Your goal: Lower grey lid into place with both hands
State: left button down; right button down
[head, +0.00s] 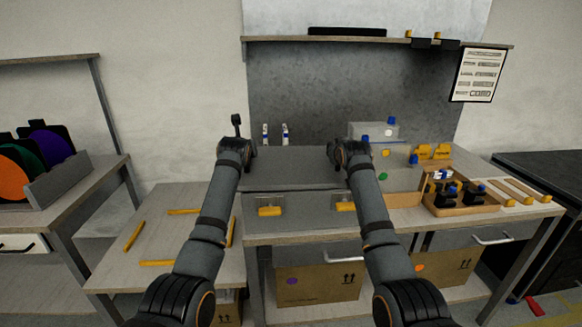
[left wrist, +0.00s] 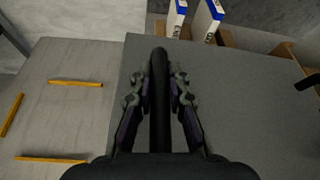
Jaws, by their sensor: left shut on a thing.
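A grey lid (head: 292,170) lies roughly level between my two arms, above a grey case (head: 306,208) with yellow latches (head: 270,211) on its front. Whether the lid touches the case rim all round I cannot tell. My left gripper (head: 237,142) is at the lid's left end, shut on a black bar handle (head: 237,122). The left wrist view shows the fingers (left wrist: 160,85) on both sides of this handle (left wrist: 160,58), over the grey lid (left wrist: 236,85). My right gripper (head: 346,148) is at the lid's right end; its fingers are hidden by its own wrist.
A clear bin (head: 373,131) and a wooden tray of dark items (head: 455,195) stand to the right. The low table at left has yellow strips (head: 134,236) around a bare area. A shelf (head: 370,41) hangs above.

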pick_arm(q)
jog(key=shift+r, duration=0.2)
pick_arm(e)
jog(key=shift+r, duration=0.2)
